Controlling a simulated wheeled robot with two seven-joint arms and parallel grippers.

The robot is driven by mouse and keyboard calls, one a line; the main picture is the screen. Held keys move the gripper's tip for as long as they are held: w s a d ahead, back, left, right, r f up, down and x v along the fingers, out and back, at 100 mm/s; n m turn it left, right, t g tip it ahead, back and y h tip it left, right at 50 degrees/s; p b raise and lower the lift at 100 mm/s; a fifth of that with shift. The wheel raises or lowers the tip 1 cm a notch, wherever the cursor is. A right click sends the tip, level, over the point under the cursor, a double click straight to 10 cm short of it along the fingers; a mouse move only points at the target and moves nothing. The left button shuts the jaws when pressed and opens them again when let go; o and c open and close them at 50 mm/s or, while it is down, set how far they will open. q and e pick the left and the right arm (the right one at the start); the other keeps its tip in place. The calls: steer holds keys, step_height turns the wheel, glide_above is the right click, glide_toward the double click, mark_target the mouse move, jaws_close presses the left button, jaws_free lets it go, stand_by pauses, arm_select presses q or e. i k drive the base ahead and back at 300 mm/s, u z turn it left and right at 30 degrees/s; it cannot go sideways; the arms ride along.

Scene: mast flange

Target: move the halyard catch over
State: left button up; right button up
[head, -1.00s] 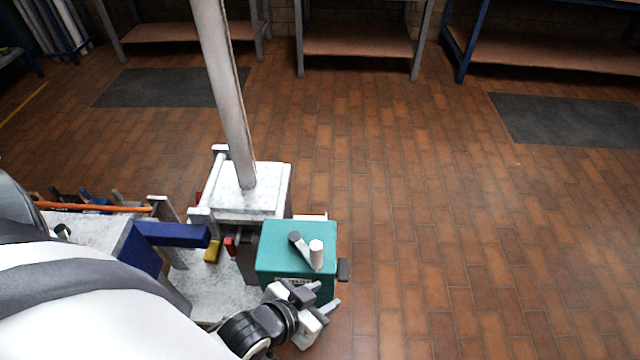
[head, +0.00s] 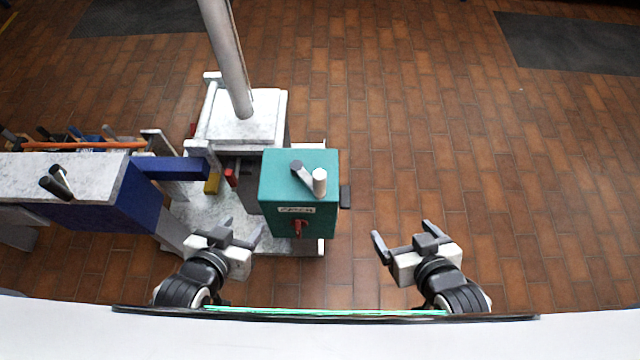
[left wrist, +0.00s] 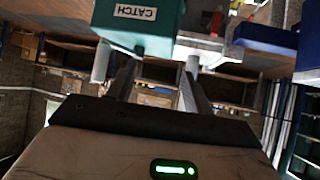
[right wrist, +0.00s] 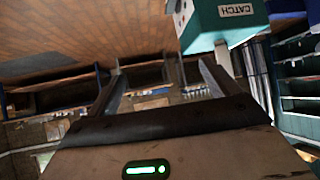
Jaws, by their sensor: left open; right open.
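A teal box (head: 300,180) with a label reading CATCH (head: 295,210) stands at the foot of the mast (head: 228,60). A small red catch lever (head: 298,228) is on its front face, below the label. A crank with a white handle (head: 319,182) is on its top. My left gripper (head: 243,228) is open and empty, left of the red lever and apart from it. My right gripper (head: 403,232) is open and empty, right of the box over the floor. The box also shows in the left wrist view (left wrist: 140,30) and right wrist view (right wrist: 218,26); the red lever is not clear there.
A grey stand with a blue arm (head: 170,170) is left of the box. A yellow block (head: 212,183) and a red piece (head: 231,177) are between them. A dark knob (head: 345,197) sticks out at the box's right. The tiled floor (head: 470,150) to the right is clear.

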mark_target(297, 223)
steer(key=z, duration=0.5)
steer(key=k, duration=1.05)
steer(key=u, duration=0.35)
steer(key=i, duration=0.6)
steer(key=z, duration=1.6)
steer(key=k, duration=1.5)
steer(key=u, duration=1.6)
steer(key=i, duration=1)
